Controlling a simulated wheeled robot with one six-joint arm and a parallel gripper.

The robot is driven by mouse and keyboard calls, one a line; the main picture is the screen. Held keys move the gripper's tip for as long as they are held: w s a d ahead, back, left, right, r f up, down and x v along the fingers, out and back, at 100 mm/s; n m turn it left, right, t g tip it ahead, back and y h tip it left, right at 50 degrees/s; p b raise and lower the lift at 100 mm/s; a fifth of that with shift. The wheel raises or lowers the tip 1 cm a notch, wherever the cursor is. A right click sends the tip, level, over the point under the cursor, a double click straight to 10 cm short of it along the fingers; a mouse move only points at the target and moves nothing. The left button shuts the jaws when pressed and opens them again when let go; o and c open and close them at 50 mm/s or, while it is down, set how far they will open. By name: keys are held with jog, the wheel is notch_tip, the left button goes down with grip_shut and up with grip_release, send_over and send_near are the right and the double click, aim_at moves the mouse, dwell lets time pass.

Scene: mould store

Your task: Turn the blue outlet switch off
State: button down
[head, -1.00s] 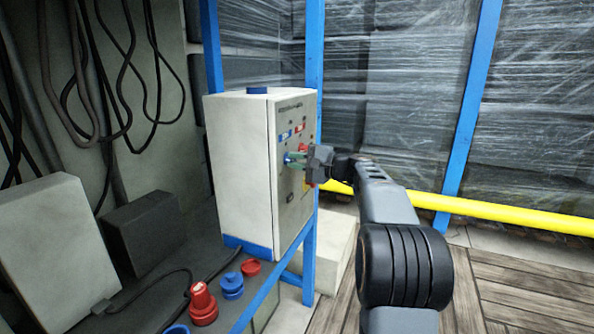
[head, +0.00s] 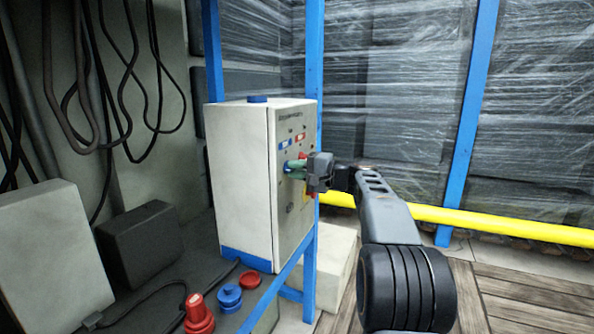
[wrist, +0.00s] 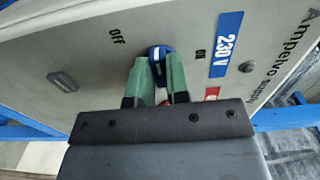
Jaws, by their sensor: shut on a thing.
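The blue outlet switch (wrist: 161,54) is a round blue knob with a white mark, on the grey front panel of the supply box (head: 240,180). In the wrist view it sits between the printed words OFF and ON. The white mark points up the picture, between the two words; I cannot tell its exact setting. My gripper (wrist: 158,68) has its green fingers on both sides of the knob, shut on it. It also shows in the head view (head: 292,166), where the fingers and gripper body hide most of the knob.
A blue 230 V label (wrist: 227,44) and a partly hidden red label (wrist: 212,93) are on the panel. Red and blue plugs (head: 230,296) lie on the dark bench below. Blue posts (head: 314,60) frame the box. A yellow pipe (head: 500,224) runs behind my arm.

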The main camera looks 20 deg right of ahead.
jog(key=c, duration=1.1)
grip_release()
jog(key=p+v, duration=0.2)
jog(key=v, duration=1.2)
jog(key=shift+p, duration=0.4)
jog(key=shift+a, duration=0.1)
jog(key=s+a+r+n+g+h+p, duration=0.1)
jog(key=s+a+r+g+p, duration=0.15)
jog(key=a+p, duration=0.35)
jog(key=s+a+r+n+g+h+p, duration=0.1)
jog(key=s+a+g+h+p, duration=0.15)
jog(key=a+p, duration=0.35)
jog(key=s+a+r+n+g+h+p, duration=0.1)
jog(key=a+r+g+p, duration=0.15)
jog(key=a+p, duration=0.3)
jog(key=s+a+r+n+g+h+p, duration=0.2)
jog(key=s+n+h+p, duration=0.4)
jog(key=s+p, duration=0.7)
jog(key=shift+s+a+r+n+h+p, duration=0.2)
jog(key=shift+a+r+n+h+p, duration=0.1)
jog(key=shift+a+r+h+p, duration=0.7)
